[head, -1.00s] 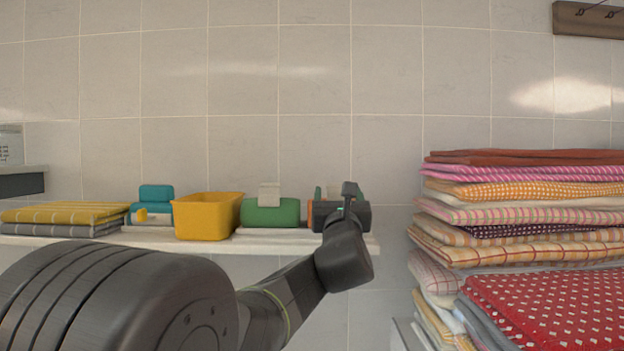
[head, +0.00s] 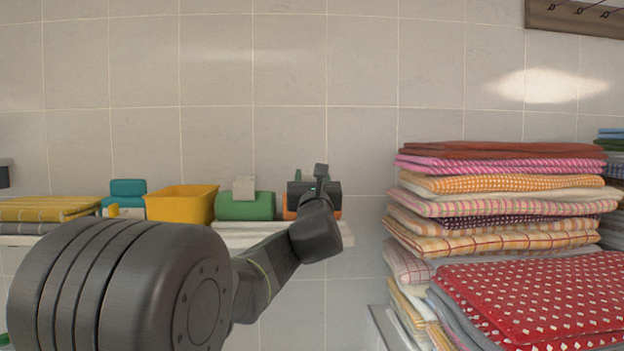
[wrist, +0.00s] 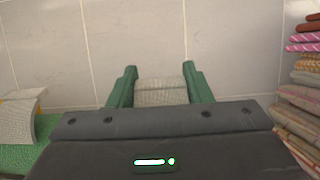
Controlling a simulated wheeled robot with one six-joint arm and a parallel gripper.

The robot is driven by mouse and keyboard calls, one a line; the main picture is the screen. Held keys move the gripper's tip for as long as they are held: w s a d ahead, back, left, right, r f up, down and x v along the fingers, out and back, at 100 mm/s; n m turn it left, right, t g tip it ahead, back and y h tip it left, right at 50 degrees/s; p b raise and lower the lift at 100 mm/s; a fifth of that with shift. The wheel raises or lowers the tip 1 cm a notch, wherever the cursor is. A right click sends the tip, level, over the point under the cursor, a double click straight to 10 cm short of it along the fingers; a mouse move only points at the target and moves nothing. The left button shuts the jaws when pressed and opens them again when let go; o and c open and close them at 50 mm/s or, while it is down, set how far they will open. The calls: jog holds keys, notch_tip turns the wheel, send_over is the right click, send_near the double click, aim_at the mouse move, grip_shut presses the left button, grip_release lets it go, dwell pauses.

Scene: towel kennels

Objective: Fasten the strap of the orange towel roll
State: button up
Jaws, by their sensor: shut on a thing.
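The orange towel roll (head: 289,207) lies at the right end of the white shelf in the head view, mostly hidden behind my gripper (head: 312,180). In the wrist view, the two green fingers of my gripper (wrist: 160,78) stand on either side of a pale beige woven strap (wrist: 160,92) and are shut on it. The body of the orange roll is hidden below the gripper housing there. Whether the strap touches the roll's fastening place cannot be seen.
A green roll (head: 245,206) with its beige strap end (head: 244,188) standing up lies left of the gripper. Left of it are a yellow bin (head: 180,204), a teal roll (head: 127,190) and folded towels (head: 45,209). A tall towel stack (head: 505,200) stands at the right.

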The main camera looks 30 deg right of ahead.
jog(key=shift+p, duration=0.35)
jog(key=shift+w+d+g+y+p, duration=0.25)
jog(key=shift+g+y+p, duration=0.15)
jog(key=shift+g+p, duration=0.5)
jog(key=p, duration=0.2)
jog(key=g+y+p, duration=0.1)
jog(key=p, duration=0.2)
jog(key=shift+w+d+f+g, duration=0.1)
jog(key=shift+w+g, duration=0.2)
jog(key=p, duration=0.2)
jog(key=g+p, duration=0.1)
jog(key=p, duration=0.1)
jog(key=shift+w+d+f+y, duration=0.1)
jog(key=shift+w+f+y, duration=0.1)
jog(key=shift+f+y, duration=0.15)
jog(key=shift+f+g+p, duration=0.3)
jog(key=shift+f+p, duration=0.05)
jog(key=shift+p, duration=0.4)
jog(key=shift+f, duration=0.1)
